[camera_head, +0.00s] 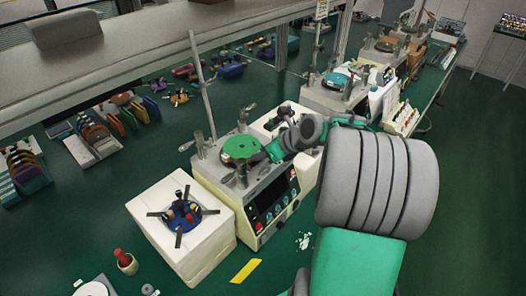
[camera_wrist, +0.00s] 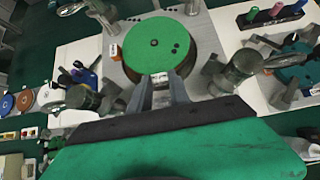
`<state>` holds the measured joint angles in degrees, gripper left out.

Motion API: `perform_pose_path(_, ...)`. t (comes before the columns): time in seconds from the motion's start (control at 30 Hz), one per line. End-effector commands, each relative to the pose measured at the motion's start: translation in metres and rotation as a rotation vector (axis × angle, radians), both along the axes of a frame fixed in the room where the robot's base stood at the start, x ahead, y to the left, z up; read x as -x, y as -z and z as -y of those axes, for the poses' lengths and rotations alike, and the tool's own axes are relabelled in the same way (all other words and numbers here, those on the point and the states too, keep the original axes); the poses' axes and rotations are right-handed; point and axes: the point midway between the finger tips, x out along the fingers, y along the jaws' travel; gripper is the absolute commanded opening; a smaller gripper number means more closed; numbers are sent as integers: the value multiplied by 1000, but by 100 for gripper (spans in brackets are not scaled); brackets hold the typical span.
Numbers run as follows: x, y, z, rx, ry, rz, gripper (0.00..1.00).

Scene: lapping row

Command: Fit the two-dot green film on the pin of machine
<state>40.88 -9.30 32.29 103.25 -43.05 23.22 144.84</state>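The green film (camera_head: 241,148) is a round disc over the top of the nearest machine (camera_head: 262,199). In the wrist view the film (camera_wrist: 150,50) shows a pair of dark dots right of its middle and a small mark near its centre. My gripper (camera_head: 268,154) is at the film's right edge in the head view. In the wrist view my gripper (camera_wrist: 161,80) has its fingertips close together around a small pale tab at the film's near edge. The film hides the pin and most of the plate beneath; I cannot tell whether it is seated.
A white block (camera_head: 160,228) with a blue spoked holder stands at front left. A tall metal rod (camera_head: 203,85) rises behind the machine. Metal clamp posts (camera_wrist: 82,97) (camera_wrist: 235,70) flank the film. Racks of discs (camera_head: 92,137) stand left; more machines (camera_head: 333,93) line the bench.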

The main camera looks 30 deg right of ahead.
Motion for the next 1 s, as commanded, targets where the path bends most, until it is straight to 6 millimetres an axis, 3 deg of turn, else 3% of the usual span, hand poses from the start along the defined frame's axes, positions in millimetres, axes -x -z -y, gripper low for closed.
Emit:
perform_pose_path(0.3, 0, -1, 0, 0, 0, 0, 48)
perform_pose_path(0.63, 5, -6, 4, 2, 2, 1, 48)
perform_pose_path(1.0, 47, -53, 21, 1, 3, 1, 48)
